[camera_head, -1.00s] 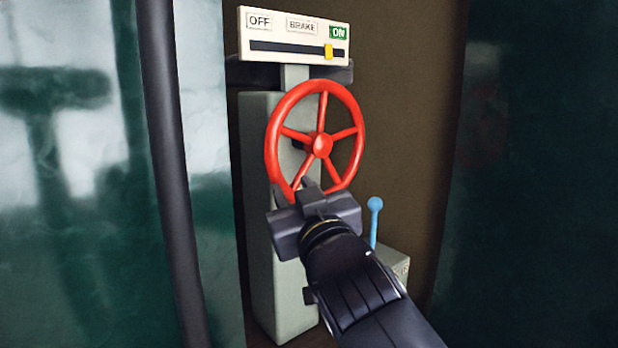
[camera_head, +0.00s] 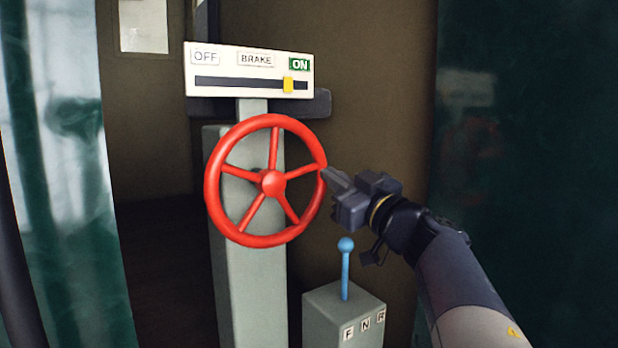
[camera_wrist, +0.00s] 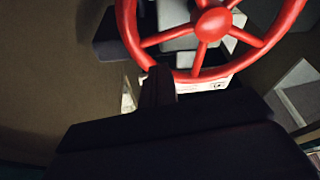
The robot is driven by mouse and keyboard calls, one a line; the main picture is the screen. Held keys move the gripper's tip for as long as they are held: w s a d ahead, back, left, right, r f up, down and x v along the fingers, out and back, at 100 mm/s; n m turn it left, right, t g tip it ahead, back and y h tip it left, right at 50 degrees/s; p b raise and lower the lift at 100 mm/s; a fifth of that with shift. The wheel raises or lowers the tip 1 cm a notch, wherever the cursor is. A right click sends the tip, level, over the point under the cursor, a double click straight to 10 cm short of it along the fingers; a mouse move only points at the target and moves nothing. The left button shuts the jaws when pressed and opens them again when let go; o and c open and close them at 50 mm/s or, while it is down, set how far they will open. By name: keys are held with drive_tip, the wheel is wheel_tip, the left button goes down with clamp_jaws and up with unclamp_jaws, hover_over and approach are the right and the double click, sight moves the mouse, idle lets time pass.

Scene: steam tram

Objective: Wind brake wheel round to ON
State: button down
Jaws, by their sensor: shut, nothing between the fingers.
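The red brake wheel (camera_head: 272,183) with spokes stands on a grey-green pedestal (camera_head: 257,290). Above it is a white panel (camera_head: 230,64) marked OFF, BRAKE and ON. The yellow pointer (camera_head: 288,85) sits in the dark slot just below and left of the green ON label (camera_head: 299,65). My gripper (camera_head: 326,172) is shut, its fingertips at the right side of the wheel's rim; whether they touch it I cannot tell. In the wrist view the wheel (camera_wrist: 212,24) is at the top, with my fingers (camera_wrist: 157,88) close to its rim.
A blue-knobbed lever (camera_head: 346,262) rises from a grey box (camera_head: 345,303) marked F, N and R, below my gripper. Dark green panels stand at the left (camera_head: 60,200) and right (camera_head: 530,190). Brown wall lies behind the wheel.

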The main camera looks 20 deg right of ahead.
sight(313, 167)
drive_tip(key=p+x, duration=0.1)
drive_tip(key=x, duration=0.5)
drive_tip(key=shift+w, duration=0.3)
drive_tip(key=shift+f+m+h+p, duration=0.3)
drive_tip(key=shift+f+m+p, duration=0.1)
drive_tip(key=shift+m, duration=0.4)
